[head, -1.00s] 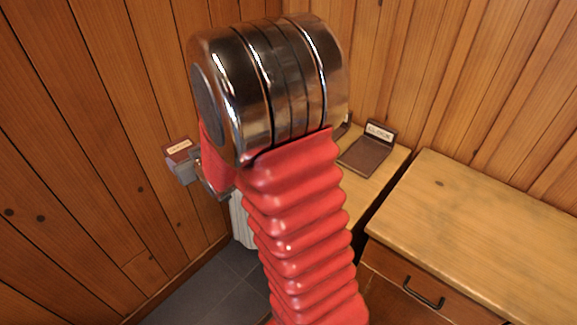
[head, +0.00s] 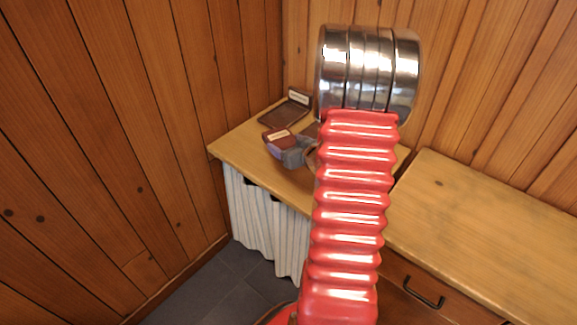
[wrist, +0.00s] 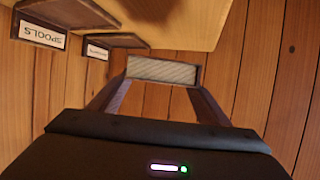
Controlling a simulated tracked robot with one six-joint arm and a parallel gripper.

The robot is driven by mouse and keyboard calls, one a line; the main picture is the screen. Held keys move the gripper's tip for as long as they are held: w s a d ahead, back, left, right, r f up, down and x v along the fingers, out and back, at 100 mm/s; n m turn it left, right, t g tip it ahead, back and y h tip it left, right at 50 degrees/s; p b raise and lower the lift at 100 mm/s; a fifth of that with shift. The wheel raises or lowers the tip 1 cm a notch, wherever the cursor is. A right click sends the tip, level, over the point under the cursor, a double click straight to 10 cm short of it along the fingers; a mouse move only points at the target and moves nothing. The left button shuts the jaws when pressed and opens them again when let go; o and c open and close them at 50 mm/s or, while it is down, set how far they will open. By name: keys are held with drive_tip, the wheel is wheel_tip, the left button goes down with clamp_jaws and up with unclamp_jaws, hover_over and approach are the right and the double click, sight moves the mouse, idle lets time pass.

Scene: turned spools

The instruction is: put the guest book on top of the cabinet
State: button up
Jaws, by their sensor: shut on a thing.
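The guest book (head: 279,142) is a small dark red book with a cream label. My gripper (head: 291,153) is shut on it, and in the head view both appear over the curtained wooden table. In the wrist view the pale page edge of the book (wrist: 163,69) shows between my two fingers (wrist: 162,84). I cannot tell its height above the table, but it looks raised. The cabinet (head: 480,215) is the wooden unit with a drawer at the right, and its visible top is bare. My arm hides the area between table and cabinet.
The table (head: 235,145) has a white curtain (head: 250,215) below. A dark tray with a label card (head: 284,113) stands at its back. The wrist view shows two trays, one labelled SPOOLS (wrist: 42,32). Plank walls close off the left and back.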

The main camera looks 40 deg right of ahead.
drive_tip(key=s+d, duration=0.2)
drive_tip(key=shift+s+d+f, duration=0.3)
drive_tip(key=shift+s+f, duration=0.05)
hover_over(298, 175)
drive_tip(key=shift+f, duration=2.9)
drive_tip(key=shift+f, duration=2.1)
drive_tip(key=o, duration=1.2)
drive_tip(key=shift+f, duration=0.1)
drive_tip(key=shift+o, duration=0.2)
